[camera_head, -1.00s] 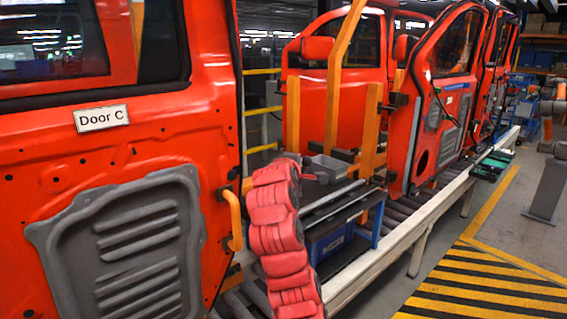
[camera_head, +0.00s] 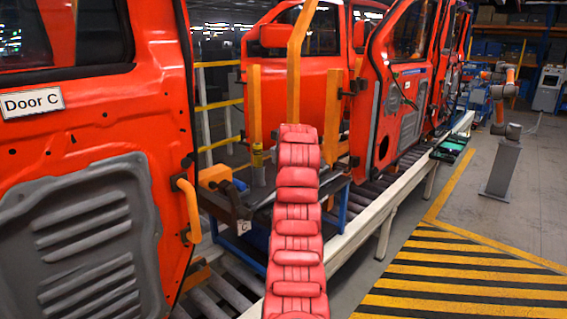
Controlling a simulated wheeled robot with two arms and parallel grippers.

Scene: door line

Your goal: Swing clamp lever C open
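A small tag marked C (camera_head: 242,227) sits on a dark clamp fixture (camera_head: 228,201) beside the edge of the Door C panel (camera_head: 92,150). An orange block (camera_head: 213,176) is at the fixture's upper left. An upright yellow piece (camera_head: 258,158) stands just behind it; I cannot tell for sure which part is the lever. A red padded arm of mine (camera_head: 297,220) rises from the bottom middle, to the right of the tag. I cannot tell which arm it is. Its far end hides what lies behind it, and no gripper fingers show.
An orange curved handle (camera_head: 188,210) sticks out from the door's edge. A roller conveyor with a pale rail (camera_head: 360,225) runs to the back right, carrying more red doors (camera_head: 400,80). Striped floor (camera_head: 450,275) on the right is clear.

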